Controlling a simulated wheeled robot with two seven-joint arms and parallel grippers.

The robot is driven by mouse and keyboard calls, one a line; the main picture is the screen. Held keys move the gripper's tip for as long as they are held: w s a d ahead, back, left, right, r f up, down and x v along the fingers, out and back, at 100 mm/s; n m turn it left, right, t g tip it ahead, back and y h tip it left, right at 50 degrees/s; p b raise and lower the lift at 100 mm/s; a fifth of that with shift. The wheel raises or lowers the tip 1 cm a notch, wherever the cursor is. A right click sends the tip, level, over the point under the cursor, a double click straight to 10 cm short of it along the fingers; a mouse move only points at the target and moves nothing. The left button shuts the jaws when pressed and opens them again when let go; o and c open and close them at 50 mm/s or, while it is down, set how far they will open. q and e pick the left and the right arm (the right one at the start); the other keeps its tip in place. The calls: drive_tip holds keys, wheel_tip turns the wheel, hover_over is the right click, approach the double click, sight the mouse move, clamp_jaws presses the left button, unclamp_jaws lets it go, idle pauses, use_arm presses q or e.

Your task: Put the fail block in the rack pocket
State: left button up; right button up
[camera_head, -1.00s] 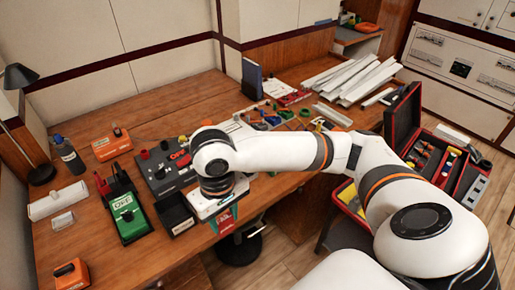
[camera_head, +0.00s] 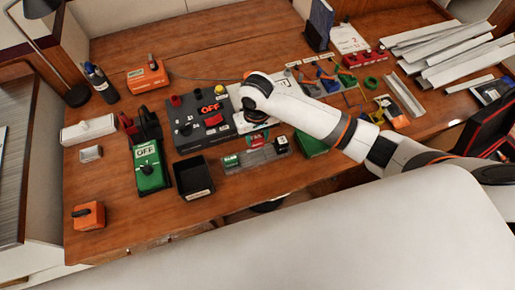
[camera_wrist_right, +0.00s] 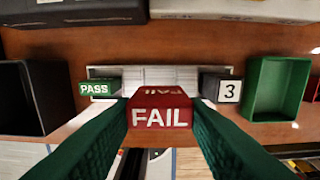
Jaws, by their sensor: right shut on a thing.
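The fail block (camera_wrist_right: 160,110) is red with white letters and sits between the green fingers of my right gripper (camera_wrist_right: 160,118), which is shut on it. In the head view a small red part of the fail block (camera_head: 256,141) shows under my wrist. The grey rack (camera_wrist_right: 150,75) lies just beyond the block in the wrist view. A green PASS block (camera_wrist_right: 97,88) stands at its left end and a dark block marked 3 (camera_wrist_right: 222,88) at its right end. The held block hides part of the rack's middle. The rack (camera_head: 246,163) also shows in the head view. My left gripper is not in view.
A black open tray (camera_head: 193,178) stands left of the rack, and a green open tray (camera_wrist_right: 271,85) stands to its right. A dark panel marked OFF (camera_head: 205,118) lies behind. A green OFF device (camera_head: 149,170) is farther left.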

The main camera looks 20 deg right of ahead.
sight(257, 147)
wheel_tip(257, 147, down, 7)
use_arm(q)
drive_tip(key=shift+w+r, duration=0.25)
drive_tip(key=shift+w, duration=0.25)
use_arm(e)
drive_tip(key=shift+f, duration=0.25)
drive_tip(key=shift+f, duration=0.15)
drive_tip(key=o, duration=1)
drive_tip(key=shift+c, duration=0.2)
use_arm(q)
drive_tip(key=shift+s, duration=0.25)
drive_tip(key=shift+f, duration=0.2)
use_arm(e)
wheel_tip(257, 147, up, 12)
drive_tip(key=shift+r, duration=0.2)
